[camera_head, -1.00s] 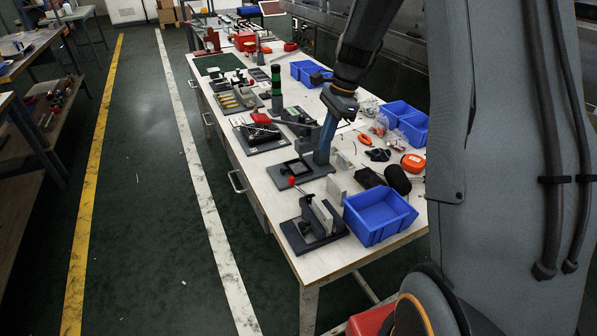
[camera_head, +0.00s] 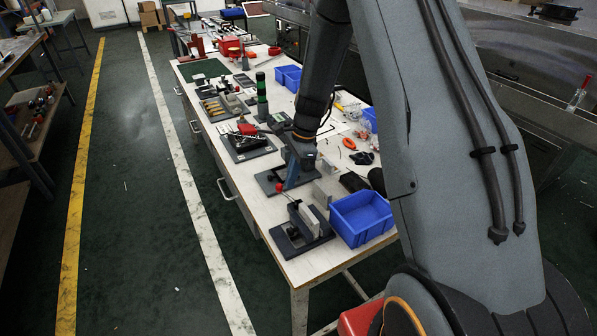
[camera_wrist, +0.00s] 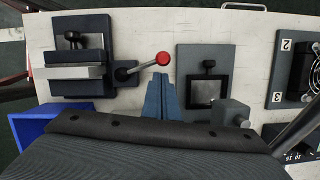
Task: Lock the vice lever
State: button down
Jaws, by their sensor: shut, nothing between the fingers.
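The vice (camera_head: 312,222) is a dark fixture with light jaw plates at the near end of the workbench. It shows at upper left in the wrist view (camera_wrist: 82,73). Its lever (camera_wrist: 138,67) points right from the vice body and ends in a red ball knob (camera_wrist: 162,58); the knob also shows in the head view (camera_head: 279,187). My gripper (camera_wrist: 162,77) has blue fingers, shut and empty. The fingertips are right beside the red knob, just below it in the wrist view. I cannot tell whether they touch it.
A blue bin (camera_head: 361,218) stands right of the vice. A dark plate with a square frame (camera_wrist: 206,92) lies right of the fingers in the wrist view. More fixtures, including one with a red part (camera_head: 248,129), stand farther along the bench. The floor aisle at left is clear.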

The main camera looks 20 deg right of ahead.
jog(key=shift+a, duration=0.3)
jog(key=shift+a, duration=0.4)
jog(key=shift+d, duration=0.35)
jog(key=n, duration=0.1)
jog(key=a+n, duration=0.2)
jog(key=shift+s+n+g, duration=0.25)
jog(key=shift+n+g, duration=0.15)
jog(key=a+n, duration=0.1)
jog(key=s+a+n, duration=0.1)
jog(key=n, duration=0.1)
jog(key=shift+n+g+h+b, duration=0.3)
jog(key=shift+g+b, duration=0.1)
jog(key=s+n, duration=0.1)
jog(key=n, duration=0.1)
jog(key=s+a+n, duration=0.1)
jog(key=n, duration=0.1)
jog(key=shift+a+g+h, duration=0.2)
jog(key=shift+g+h, duration=0.1)
jog(key=shift+h, duration=0.1)
jog(key=shift+s+a+n+h, duration=0.15)
jog(key=shift+s+n, duration=0.3)
jog(key=shift+n, duration=0.35)
jog(key=shift+s+a+n+h, duration=0.15)
jog(key=shift+s+n, duration=0.25)
jog(key=shift+n, duration=0.4)
jog(key=shift+s+g, duration=0.1)
jog(key=shift+g, duration=0.2)
